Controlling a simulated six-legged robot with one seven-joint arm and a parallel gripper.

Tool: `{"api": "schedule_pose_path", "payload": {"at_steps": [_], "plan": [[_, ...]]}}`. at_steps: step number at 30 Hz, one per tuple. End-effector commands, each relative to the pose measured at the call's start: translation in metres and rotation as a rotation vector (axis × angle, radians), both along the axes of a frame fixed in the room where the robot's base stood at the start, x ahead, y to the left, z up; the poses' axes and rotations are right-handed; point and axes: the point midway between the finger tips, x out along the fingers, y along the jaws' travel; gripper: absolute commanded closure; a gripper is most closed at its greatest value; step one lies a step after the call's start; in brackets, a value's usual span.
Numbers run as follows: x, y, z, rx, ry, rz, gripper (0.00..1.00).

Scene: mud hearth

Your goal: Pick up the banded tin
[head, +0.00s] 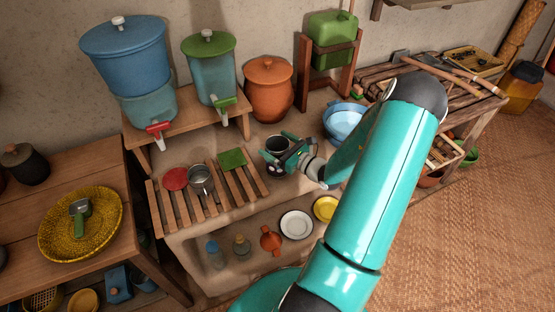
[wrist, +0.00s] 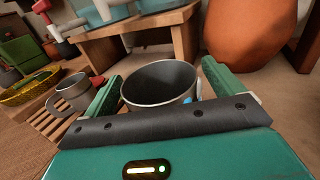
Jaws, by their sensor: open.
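A round tin (head: 277,143) with a pale rim and dark inside stands upright on the clay ledge, right of the slatted rack. It also shows in the wrist view (wrist: 158,82), with a bit of blue at its right side. I take it for the banded tin, but my gripper hides its lower wall, so I cannot see a band. My gripper (head: 280,155) is open, with one green finger on each side of the tin, as the wrist view also shows (wrist: 163,84). I cannot tell whether either finger touches it.
A metal mug (head: 200,179) stands on the slatted rack (head: 167,209), between a red disc (head: 174,179) and a green square (head: 232,159). An orange clay pot (head: 268,92) stands behind the tin. Blue bowls (head: 345,122) are to its right, near my arm.

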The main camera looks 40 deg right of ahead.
Motion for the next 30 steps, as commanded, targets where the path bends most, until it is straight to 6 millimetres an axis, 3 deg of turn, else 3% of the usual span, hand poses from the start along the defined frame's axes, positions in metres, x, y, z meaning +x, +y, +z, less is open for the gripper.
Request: {"api": "schedule_pose_path", "payload": {"at_steps": [5, 14, 23, 30], "plan": [[0.000, 0.000, 0.000, 0.000, 0.000, 0.000, 0.09], [-0.001, 0.000, 0.000, 0.000, 0.000, 0.000, 0.67], [-0.001, 0.000, 0.002, -0.001, 0.000, 0.000, 0.67], [-0.001, 0.000, 0.020, -0.003, 0.000, 0.001, 0.67]]}}
